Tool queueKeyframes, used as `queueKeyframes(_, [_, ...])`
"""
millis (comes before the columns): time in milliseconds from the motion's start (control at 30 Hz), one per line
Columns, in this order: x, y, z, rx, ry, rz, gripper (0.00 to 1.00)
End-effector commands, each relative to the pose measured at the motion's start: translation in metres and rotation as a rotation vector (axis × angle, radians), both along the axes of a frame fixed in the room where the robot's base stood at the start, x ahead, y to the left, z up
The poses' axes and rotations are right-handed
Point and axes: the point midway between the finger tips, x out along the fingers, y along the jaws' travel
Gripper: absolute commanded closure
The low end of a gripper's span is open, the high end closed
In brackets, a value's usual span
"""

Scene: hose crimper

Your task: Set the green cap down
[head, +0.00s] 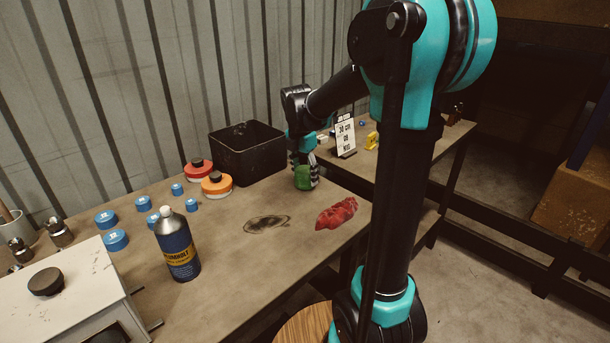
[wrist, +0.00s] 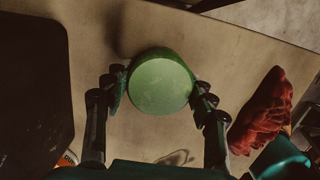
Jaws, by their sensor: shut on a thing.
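My gripper (head: 304,178) is shut on the green cap (head: 303,179), near the table's far edge, just right of the black bin. In the wrist view the round green cap (wrist: 160,85) sits between the two fingers of my gripper (wrist: 159,92), with its flat face toward the camera. A shadow lies beside the cap on the table (wrist: 95,120). I cannot tell whether the cap touches the tabletop.
The black bin (head: 247,160) stands left of my gripper. A red cloth (head: 336,213) and a dark stain (head: 267,224) lie nearer.

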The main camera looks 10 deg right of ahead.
Motion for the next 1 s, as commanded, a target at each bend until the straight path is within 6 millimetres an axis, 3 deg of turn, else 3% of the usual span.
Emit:
queueKeyframes(400, [0.0001,0.0,-0.0059,0.0,0.0,0.0,0.59])
queueKeyframes(433, [0.0001,0.0,-0.0054,0.0,0.0,0.0,0.4])
queueKeyframes(567, [0.0001,0.0,-0.0053,0.0,0.0,0.0,0.24])
queueKeyframes(1000, [-0.0004,0.0007,0.0031,0.0,0.0,0.0,0.23])
